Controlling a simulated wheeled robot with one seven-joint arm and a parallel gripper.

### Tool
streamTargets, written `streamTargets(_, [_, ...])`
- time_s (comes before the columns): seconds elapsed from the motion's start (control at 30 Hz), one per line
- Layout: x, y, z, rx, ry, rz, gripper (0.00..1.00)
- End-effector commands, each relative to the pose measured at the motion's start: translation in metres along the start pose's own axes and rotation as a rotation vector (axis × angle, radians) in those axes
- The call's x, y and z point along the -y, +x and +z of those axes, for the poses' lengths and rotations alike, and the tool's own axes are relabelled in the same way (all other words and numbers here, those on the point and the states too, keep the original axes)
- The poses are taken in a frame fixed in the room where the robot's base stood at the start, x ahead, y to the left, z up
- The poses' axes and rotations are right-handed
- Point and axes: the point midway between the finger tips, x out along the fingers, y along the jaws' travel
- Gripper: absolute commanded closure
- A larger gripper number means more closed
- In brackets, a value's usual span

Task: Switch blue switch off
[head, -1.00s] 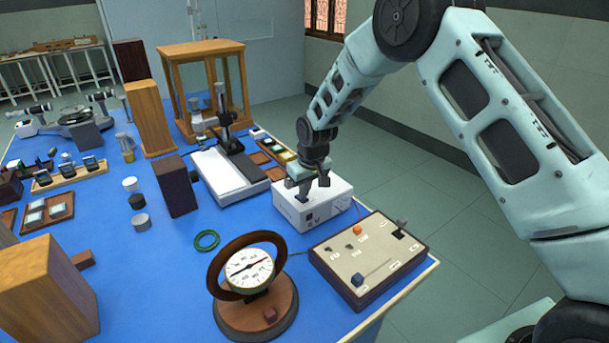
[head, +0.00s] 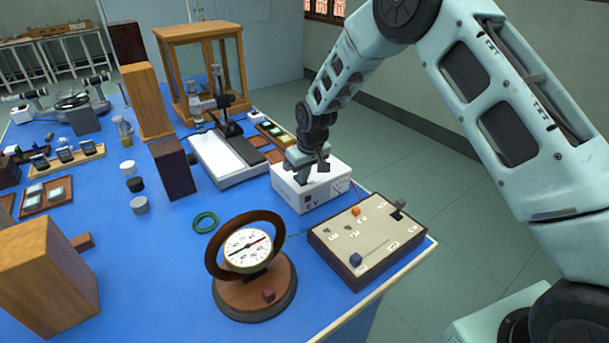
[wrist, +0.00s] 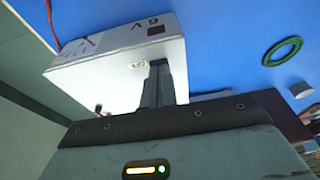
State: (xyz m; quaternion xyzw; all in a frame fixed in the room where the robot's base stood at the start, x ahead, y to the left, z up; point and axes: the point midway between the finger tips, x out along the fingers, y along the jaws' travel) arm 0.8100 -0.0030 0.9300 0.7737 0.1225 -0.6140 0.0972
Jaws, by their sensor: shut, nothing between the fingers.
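The white box marked 6V (head: 310,192) stands near the right edge of the blue table. It has a small dark square (wrist: 156,30) on its front face; I cannot tell whether this is a switch. My gripper (head: 308,172) is over the top of this box, fingers shut and empty. In the wrist view the fingers (wrist: 158,75) point at the box's top; contact is unclear. A blue knob (head: 355,260) sits at the near left end of a slot on the beige control box (head: 340,248), in front of the white box and apart from my gripper.
The control box also bears an orange knob (head: 356,211) and a dark lever (head: 398,208). A round dial instrument (head: 248,250) stands left of it, with a green ring (head: 205,222) behind. A white tray stand (head: 228,160) lies behind left. Open blue table lies left of the ring.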

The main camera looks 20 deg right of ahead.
Motion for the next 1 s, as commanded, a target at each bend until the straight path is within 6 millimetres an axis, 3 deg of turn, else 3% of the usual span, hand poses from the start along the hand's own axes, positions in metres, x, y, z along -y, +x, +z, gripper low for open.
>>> streamTargets(0.3, [0.0, -0.001, -0.013, 0.0, 0.0, 0.0, 1.0])
streamTargets(0.67, [0.0, -0.004, -0.014, 0.0, 0.0, 0.0, 1.0])
streamTargets(0.77, [0.0, -0.015, -0.017, -0.002, 0.0, 0.0, 1.0])
streamTargets(0.93, [0.0, -0.049, -0.024, -0.001, 0.001, 0.0, 1.0])
streamTargets(1.0, [-0.001, -0.054, -0.018, -0.004, 0.001, 0.001, 1.0])
